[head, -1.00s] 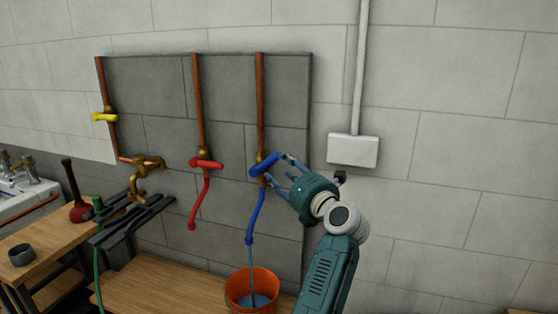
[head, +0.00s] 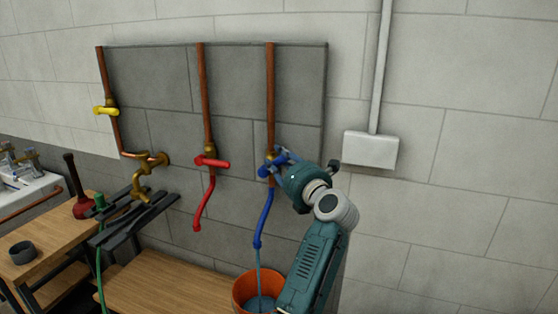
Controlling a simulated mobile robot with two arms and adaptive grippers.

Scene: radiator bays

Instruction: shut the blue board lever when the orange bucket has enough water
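Bluish water (head: 262,304) shows inside the bucket. My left forearm hides the bucket's right side, so the level is hard to judge. My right gripper is not in view.
On the board (head: 235,85), a red lever (head: 213,162) and a yellow lever (head: 106,111) sit on the other pipes, with a brass tap (head: 147,172) between. A wooden bench (head: 160,285) runs below. A white box (head: 371,150) is on the wall to the right.

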